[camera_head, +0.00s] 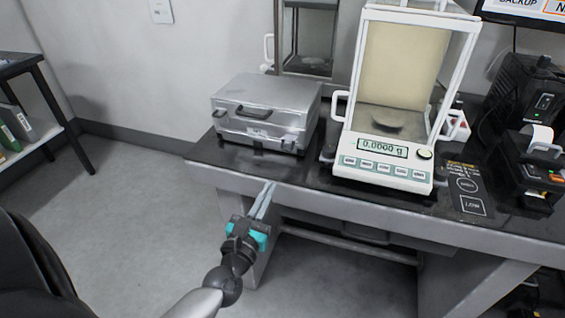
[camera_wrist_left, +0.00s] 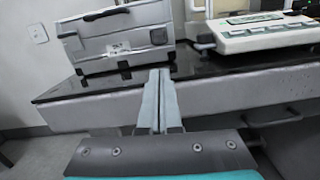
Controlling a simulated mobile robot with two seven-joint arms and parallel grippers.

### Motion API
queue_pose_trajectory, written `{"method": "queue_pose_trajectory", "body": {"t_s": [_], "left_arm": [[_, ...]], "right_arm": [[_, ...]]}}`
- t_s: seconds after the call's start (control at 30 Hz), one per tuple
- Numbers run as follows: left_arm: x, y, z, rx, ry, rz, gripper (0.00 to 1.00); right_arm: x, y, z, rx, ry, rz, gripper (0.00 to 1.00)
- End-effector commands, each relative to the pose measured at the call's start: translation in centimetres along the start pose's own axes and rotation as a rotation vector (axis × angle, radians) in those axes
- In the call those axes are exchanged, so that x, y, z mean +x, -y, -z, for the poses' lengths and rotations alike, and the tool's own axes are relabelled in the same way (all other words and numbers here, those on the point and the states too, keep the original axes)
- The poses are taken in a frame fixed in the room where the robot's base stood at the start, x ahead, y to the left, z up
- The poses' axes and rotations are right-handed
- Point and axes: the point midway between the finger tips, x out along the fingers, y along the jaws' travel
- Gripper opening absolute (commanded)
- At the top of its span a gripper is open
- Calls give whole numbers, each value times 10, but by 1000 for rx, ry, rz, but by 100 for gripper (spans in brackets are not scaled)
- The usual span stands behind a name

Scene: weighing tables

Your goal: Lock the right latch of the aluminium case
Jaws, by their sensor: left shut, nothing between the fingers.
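The aluminium case (camera_head: 262,123) stands with its lid down on the dark table top, left of the balance. It also shows at the upper left of the left wrist view (camera_wrist_left: 115,48). Its right latch (camera_head: 290,140) is a dark piece at the front right, also seen in the left wrist view (camera_wrist_left: 158,37). I cannot tell whether it is locked. The left latch (camera_head: 220,113) sits at the front left. My left gripper (camera_head: 266,188) is shut and empty in front of the table edge, below the case and apart from it. My right gripper is out of view.
The balance (camera_head: 385,172) with its glass enclosure stands right of the case. The table's front edge (camera_head: 320,204) lies just beyond my left fingers. A small printer (camera_head: 540,150) is at the far right.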

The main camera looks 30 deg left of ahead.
Motion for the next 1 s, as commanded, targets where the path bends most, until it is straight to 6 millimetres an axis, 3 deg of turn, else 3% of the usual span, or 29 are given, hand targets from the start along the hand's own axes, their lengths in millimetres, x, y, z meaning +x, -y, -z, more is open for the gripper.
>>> {"method": "queue_pose_trajectory", "body": {"t_s": [0.27,0.7,1.0], "left_arm": [[13,0,0,2,2,-1,0],[78,0,0,3,1,0,0],[99,1,1,4,-1,1,0]], "right_arm": [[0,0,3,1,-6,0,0],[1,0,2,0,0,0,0],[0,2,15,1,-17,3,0]]}}
